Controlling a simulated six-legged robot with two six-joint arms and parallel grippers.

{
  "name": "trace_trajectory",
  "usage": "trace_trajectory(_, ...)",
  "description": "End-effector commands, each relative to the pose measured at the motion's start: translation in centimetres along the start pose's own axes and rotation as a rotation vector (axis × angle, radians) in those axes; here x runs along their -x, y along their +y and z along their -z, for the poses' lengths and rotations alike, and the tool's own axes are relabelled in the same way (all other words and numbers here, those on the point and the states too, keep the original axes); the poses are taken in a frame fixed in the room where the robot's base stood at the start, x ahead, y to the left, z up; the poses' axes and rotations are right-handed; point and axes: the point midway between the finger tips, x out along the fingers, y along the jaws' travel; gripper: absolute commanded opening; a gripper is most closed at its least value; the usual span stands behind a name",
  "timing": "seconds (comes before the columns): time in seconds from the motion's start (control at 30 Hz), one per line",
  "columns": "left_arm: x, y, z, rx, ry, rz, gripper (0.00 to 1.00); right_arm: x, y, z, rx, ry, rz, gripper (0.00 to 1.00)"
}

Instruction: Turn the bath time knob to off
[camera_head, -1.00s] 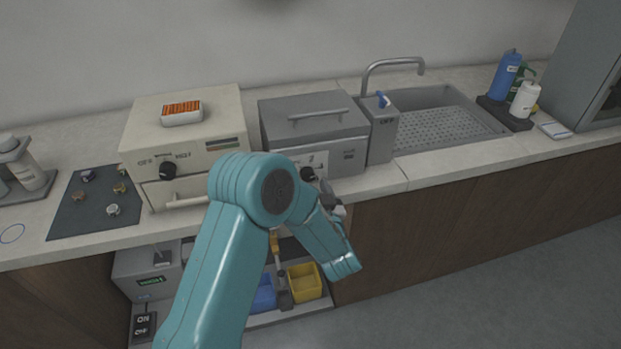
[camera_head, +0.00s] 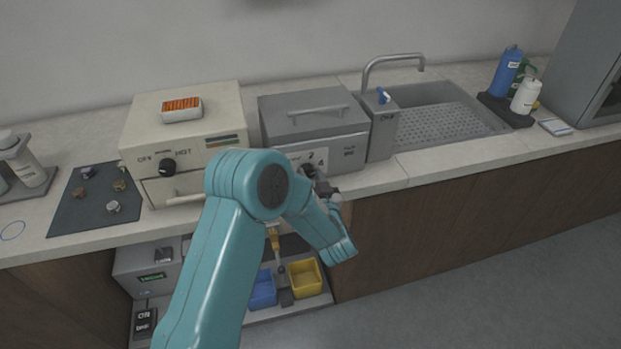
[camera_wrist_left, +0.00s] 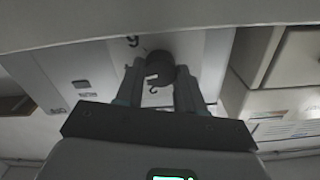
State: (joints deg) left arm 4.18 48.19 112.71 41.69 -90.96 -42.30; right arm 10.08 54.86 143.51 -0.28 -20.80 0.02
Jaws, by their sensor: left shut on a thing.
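The grey bath (camera_head: 345,146) stands on the counter with its lid down and a white dial plate on its front. Numbers 2 and 4 show on the plate. The dark round time knob (camera_wrist_left: 158,66) sits between the two fingers of my left gripper (camera_wrist_left: 158,86) in the wrist view. The fingers are shut on it from both sides. In the head view my left gripper (camera_head: 320,184) is at the bath's front and covers most of the knob and part of the dial. Which mark the knob points to cannot be told. My right gripper is out of view.
A cream oven (camera_head: 190,142) with a black knob stands left of the bath. A sink (camera_head: 450,118) with a tap is to the right. A dark mat (camera_head: 85,213) with small pieces lies at the left. Blue (camera_head: 262,290) and yellow (camera_head: 305,280) bins are on the shelf below.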

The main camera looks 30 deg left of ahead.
Motion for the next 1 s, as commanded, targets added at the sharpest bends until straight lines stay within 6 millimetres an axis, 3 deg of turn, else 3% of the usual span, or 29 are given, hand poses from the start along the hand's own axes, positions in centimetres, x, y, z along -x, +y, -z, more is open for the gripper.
trace_trajectory(0.27,0.0,0.2,-0.5,0.144,0.002,0.001,0.07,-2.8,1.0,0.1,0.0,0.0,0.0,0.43)
trace_trajectory(1.0,0.0,0.1,-0.7,0.839,0.005,0.0,0.07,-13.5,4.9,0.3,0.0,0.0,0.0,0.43)
